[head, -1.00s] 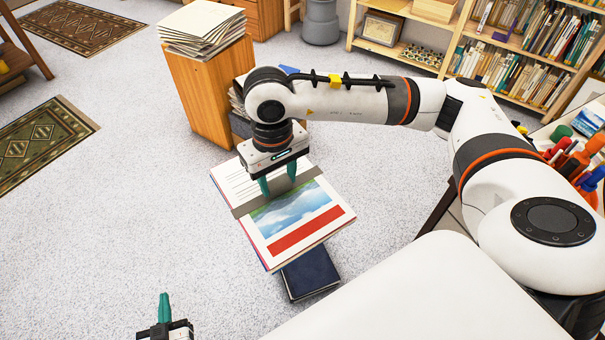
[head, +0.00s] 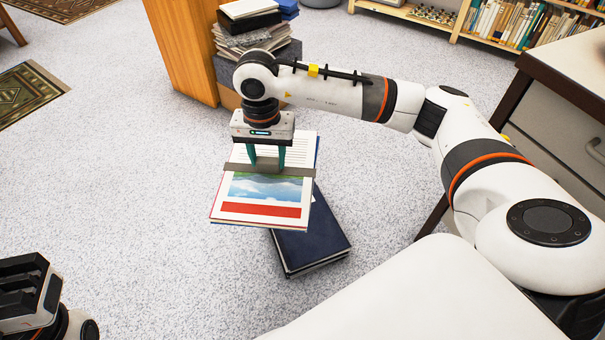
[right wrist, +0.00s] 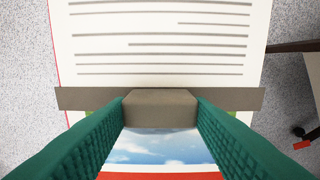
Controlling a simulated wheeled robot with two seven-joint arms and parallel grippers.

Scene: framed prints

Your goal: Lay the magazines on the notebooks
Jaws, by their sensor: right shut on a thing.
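The magazines (head: 262,210) are a stack with a picture of sky and a red bar on top, wrapped by a grey-brown band (head: 300,171) with a raised block. In the right wrist view the block (right wrist: 160,108) sits between the teal fingers. My right gripper (head: 267,165) is shut on this block and holds the magazines above the floor. The dark blue notebooks (head: 318,240) lie stacked on the floor, behind and to the lower right of the magazines in the picture, partly hidden by them. Part of my left gripper shows at the lower left; its fingertips cannot be made out.
A wooden cabinet (head: 182,50) stands behind, beside a pile of papers and books (head: 250,35). A desk with drawers (head: 570,110) is at the right and a low bookshelf (head: 420,18) at the back. The carpet (head: 130,170) at the left is clear.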

